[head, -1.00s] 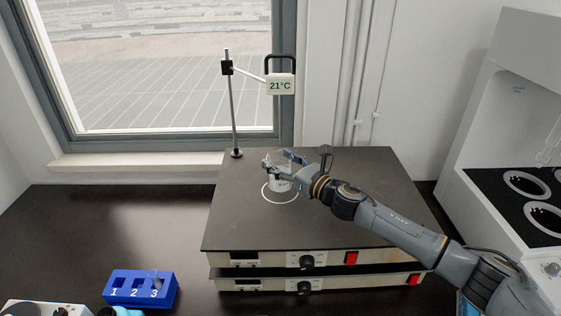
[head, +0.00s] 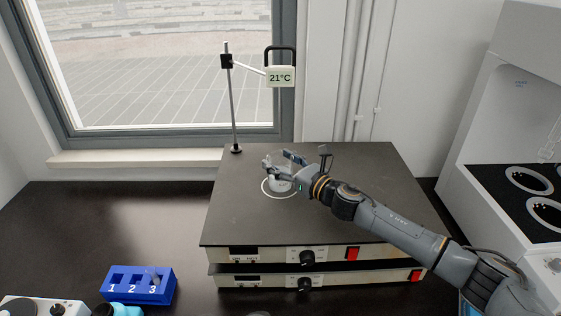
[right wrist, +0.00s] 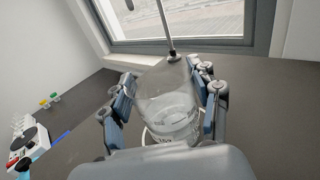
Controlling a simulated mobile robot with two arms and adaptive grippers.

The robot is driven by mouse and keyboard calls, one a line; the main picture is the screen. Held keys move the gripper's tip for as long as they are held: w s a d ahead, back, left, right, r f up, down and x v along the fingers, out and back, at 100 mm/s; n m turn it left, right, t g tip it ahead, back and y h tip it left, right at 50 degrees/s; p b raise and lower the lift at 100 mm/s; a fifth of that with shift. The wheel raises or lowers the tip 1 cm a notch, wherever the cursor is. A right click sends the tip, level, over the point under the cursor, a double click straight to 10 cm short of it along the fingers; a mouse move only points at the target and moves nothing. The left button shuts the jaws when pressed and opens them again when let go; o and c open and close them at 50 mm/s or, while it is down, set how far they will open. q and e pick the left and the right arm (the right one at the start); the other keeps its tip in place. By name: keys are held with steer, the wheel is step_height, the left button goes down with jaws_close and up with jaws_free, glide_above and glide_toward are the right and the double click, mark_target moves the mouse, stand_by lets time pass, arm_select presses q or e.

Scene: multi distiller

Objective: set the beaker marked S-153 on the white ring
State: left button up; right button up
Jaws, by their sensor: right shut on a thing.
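The clear glass beaker (head: 279,186) is over the white ring (head: 265,193) on the dark plate top, upright in the head view. The ring's outline shows around its base. I cannot tell whether the base touches the plate. My right gripper (head: 279,166) is shut on the beaker. In the right wrist view its fingers are on both sides of the beaker (right wrist: 166,100), which holds some clear liquid, and part of the ring (right wrist: 147,137) shows beside it. The marking on the glass is too small to read. My left gripper is not in view.
A stand with a 21°C display (head: 280,77) rises behind the beaker. The dark hot plate (head: 240,225) has free room around the ring. A blue rack (head: 140,285) numbered 1 to 3 sits at front left. A white cabinet (head: 510,85) stands at right.

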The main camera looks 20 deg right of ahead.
steer(key=o, duration=1.4)
steer(key=shift+o, duration=0.2)
steer(key=shift+s+d+f, duration=0.1)
steer(key=shift+s, duration=0.1)
steer(key=v, duration=1.1)
steer(key=shift+s+d, duration=0.15)
steer(key=shift+s, duration=0.15)
